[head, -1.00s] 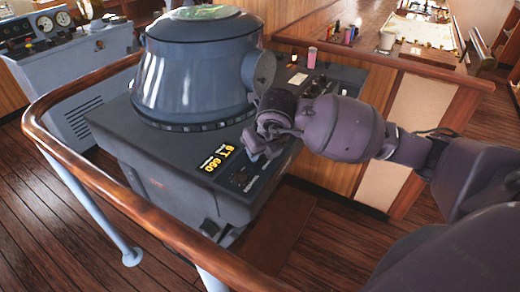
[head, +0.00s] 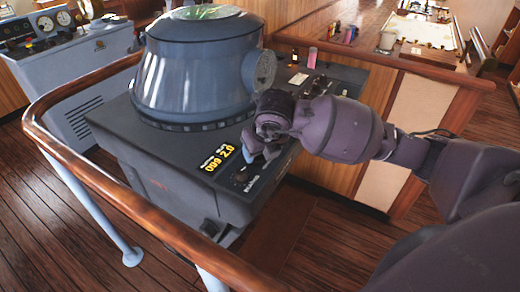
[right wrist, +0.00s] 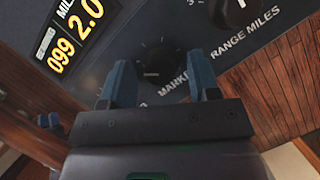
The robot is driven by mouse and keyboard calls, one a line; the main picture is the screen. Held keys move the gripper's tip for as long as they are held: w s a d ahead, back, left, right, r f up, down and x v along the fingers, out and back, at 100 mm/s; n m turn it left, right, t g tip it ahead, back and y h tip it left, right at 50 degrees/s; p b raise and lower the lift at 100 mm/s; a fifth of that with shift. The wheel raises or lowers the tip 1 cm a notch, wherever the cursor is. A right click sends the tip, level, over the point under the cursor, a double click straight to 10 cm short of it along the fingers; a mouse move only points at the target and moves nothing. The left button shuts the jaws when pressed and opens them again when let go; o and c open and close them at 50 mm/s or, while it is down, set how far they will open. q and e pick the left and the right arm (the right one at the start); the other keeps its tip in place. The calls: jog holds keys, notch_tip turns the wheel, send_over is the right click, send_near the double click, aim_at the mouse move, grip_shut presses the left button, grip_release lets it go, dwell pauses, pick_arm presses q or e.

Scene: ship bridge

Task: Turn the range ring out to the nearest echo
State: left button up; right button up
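The radar console (head: 190,80) stands at centre in the head view. Its screen (head: 205,13) on top is seen at a steep slant, and I cannot make out a ring or echoes. The lit readout (head: 218,158) shows 099 and 2.0, and it also shows in the right wrist view (right wrist: 76,38). My right gripper (right wrist: 160,62) is open, pointing down at the panel. Its blue fingers stand on both sides of a black marker knob (right wrist: 157,58), with gaps visible on both sides.
Another dark knob (right wrist: 233,10) sits beside the RANGE MILES lettering. A wooden handrail (head: 110,195) curves around the console's left and front. A gauge cabinet (head: 75,75) is at the back left.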

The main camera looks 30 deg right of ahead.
jog(key=shift+r, duration=0.1)
jog(key=v, duration=1)
jog(key=shift+s+r, duration=0.2)
jog(key=shift+r, duration=0.1)
jog(key=shift+f, duration=0.1)
